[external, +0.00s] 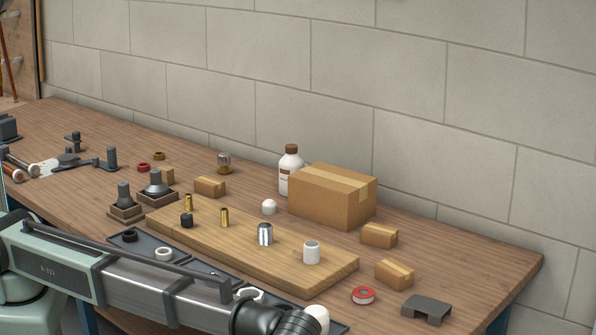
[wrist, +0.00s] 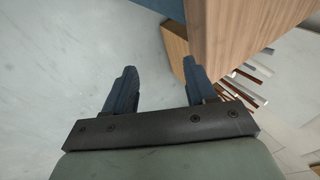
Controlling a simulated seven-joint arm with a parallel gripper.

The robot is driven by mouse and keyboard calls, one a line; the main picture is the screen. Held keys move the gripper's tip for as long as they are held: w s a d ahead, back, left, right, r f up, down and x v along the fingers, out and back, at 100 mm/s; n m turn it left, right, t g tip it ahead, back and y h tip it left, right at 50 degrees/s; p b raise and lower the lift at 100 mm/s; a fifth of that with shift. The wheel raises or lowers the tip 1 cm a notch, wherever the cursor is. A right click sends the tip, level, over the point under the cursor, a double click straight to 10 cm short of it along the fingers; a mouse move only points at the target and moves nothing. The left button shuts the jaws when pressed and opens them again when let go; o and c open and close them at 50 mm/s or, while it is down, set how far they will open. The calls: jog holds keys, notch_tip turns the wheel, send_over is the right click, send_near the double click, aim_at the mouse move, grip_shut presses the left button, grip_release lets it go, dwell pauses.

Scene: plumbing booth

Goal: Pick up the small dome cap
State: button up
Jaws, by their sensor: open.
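A small white dome cap (external: 269,207) sits on the workbench in the external view. It is behind the wooden board and in front of the large cardboard box, with its rounded side up. My gripper (wrist: 158,72) shows in the wrist view with its two dark blue fingers apart and nothing between them. It is beside the bench edge, with floor visible beneath. The cap is not in the wrist view. In the external view my arm runs along the front of the bench, and the gripper fingers cannot be made out there.
The wooden board (external: 290,268) carries brass fittings, a chrome cylinder (external: 265,234) and a white cylinder (external: 311,252). The large box (external: 332,196) and a white bottle (external: 291,172) stand behind the cap. Small boxes, a tape roll (external: 363,295) and a grey bracket (external: 427,309) are at right.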

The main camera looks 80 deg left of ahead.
jog(key=w+a+r+n, duration=0.2)
jog(key=a, duration=0.4)
jog(key=w+a+r+n, duration=0.2)
jog(key=w+a+r, duration=0.1)
jog(key=a, duration=0.3)
jog(key=w+a+r+n+y, duration=0.1)
jog(key=w+a+r+n, duration=0.1)
jog(key=a, duration=0.4)
jog(key=shift+w+a+r+n+g, duration=0.15)
jog(key=shift+w+r+n+g, duration=0.15)
jog(key=shift+w+r+g, duration=0.15)
jog(key=w+a+r+n, duration=0.1)
jog(key=a+r+n, duration=0.2)
jog(key=a, duration=0.5)
jog(key=n+g+h, duration=0.1)
jog(key=n+g, duration=0.4)
jog(key=n, duration=1.3)
send_near(269, 201)
jog(key=shift+t, duration=0.35)
jog(key=f, duration=0.2)
jog(key=a+f, duration=0.1)
jog(key=shift+a+f, duration=0.1)
jog(key=shift+f, duration=0.3)
jog(key=shift+s+a+f, duration=0.1)
jog(key=shift+a+f, duration=0.05)
jog(key=shift+f, duration=1.2)
jog(key=shift+s+a+f, duration=0.1)
jog(key=shift+f, duration=1.2)
jog(key=c, duration=0.8)
